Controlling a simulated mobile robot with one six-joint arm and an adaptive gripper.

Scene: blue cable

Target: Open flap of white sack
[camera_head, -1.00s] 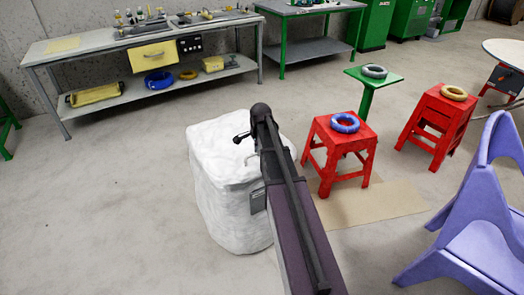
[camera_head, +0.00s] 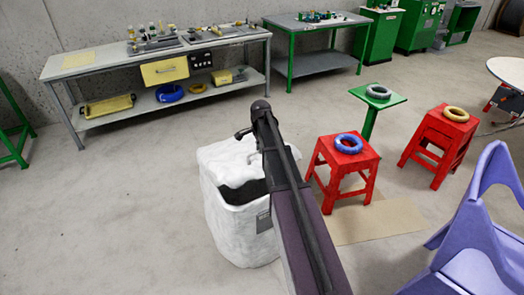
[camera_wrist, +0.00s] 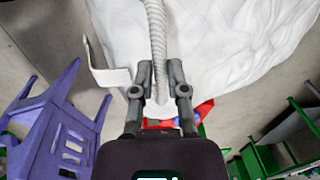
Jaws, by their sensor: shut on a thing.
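The white sack (camera_head: 228,228) stands on the floor left of my arm in the head view. Its flap (camera_head: 226,170) is partly raised toward the far side, and a dark opening (camera_head: 246,192) shows at the near side of its top. My gripper (camera_head: 241,134) is at the far top edge of the sack, partly hidden by my arm. In the wrist view my gripper (camera_wrist: 160,82) is shut on a ribbed white edge of the flap (camera_wrist: 156,45). White cloth (camera_wrist: 220,40) fills the upper part of that view.
Right of the sack stand red stools with a blue cable ring (camera_head: 349,143) and a yellow ring (camera_head: 456,114). A green stand (camera_head: 378,97) is behind, and a purple chair (camera_head: 480,225) is at lower right. Workbenches line the back wall. The floor at left is clear.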

